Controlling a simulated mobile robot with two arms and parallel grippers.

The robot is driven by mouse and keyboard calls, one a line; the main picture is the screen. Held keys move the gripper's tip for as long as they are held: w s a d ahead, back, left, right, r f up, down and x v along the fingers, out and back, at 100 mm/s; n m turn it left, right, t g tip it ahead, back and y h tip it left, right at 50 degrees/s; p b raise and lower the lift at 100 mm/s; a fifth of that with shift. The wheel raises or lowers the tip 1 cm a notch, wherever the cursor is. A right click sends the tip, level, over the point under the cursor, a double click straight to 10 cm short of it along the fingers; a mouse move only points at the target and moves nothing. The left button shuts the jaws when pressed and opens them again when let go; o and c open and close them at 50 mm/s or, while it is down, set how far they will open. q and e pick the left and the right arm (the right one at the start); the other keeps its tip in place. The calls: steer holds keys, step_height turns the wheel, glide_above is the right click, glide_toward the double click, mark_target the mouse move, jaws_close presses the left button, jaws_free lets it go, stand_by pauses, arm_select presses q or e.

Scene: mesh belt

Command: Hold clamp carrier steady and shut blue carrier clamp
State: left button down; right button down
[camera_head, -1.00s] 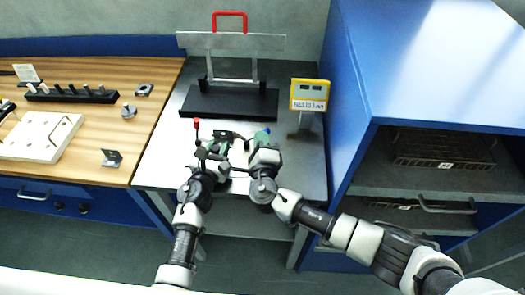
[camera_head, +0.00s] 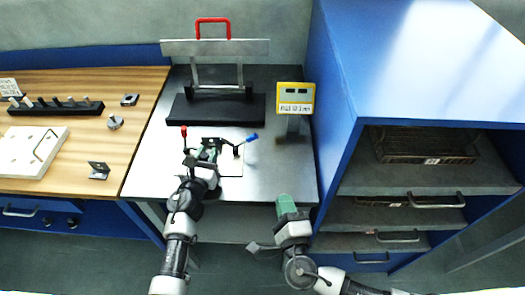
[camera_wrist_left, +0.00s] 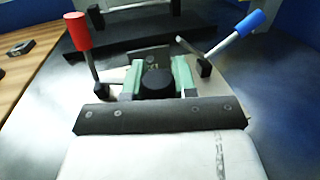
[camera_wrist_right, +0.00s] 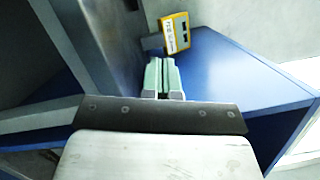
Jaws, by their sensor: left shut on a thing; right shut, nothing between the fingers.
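The clamp carrier (camera_head: 230,165) lies on the grey metal bench, with a red-handled clamp and a blue-handled clamp. The red clamp handle (camera_head: 184,131) stands nearly upright at its left; it also shows in the left wrist view (camera_wrist_left: 77,31). The blue carrier clamp (camera_head: 252,137) has its lever slanting up and outward to the right, also in the left wrist view (camera_wrist_left: 249,23). My left gripper (camera_head: 209,151) is shut on the carrier's dark round knob (camera_wrist_left: 157,82). My right gripper (camera_head: 286,204) is shut and empty, off the bench's front right edge, apart from the carrier.
A black stand with a red-handled metal frame (camera_head: 215,47) is behind the carrier. A yellow display (camera_head: 295,97) stands on the bench's right. A blue cabinet (camera_head: 335,130) with shelves and wire baskets (camera_head: 430,146) stands close right. A wooden workbench (camera_head: 140,110) is left.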

steer(key=s+d+n+y, duration=0.1)
steer(key=s+d+n, duration=0.1)
steer(key=s+d, duration=0.2)
steer(key=shift+y, duration=0.3)
steer(key=x, duration=2)
steer(key=shift+d+f, duration=0.1)
steer(key=shift+f, duration=0.35)
steer(key=w+a, duration=0.1)
steer(key=a, duration=0.1)
steer(key=shift+w+a+r, duration=0.25)
steer(key=shift+w+a, duration=0.1)
steer(key=shift+w, duration=0.05)
steer(key=shift+w+a+r, duration=0.1)
steer(key=shift+w+a, duration=0.05)
steer(key=shift+a, duration=0.2)
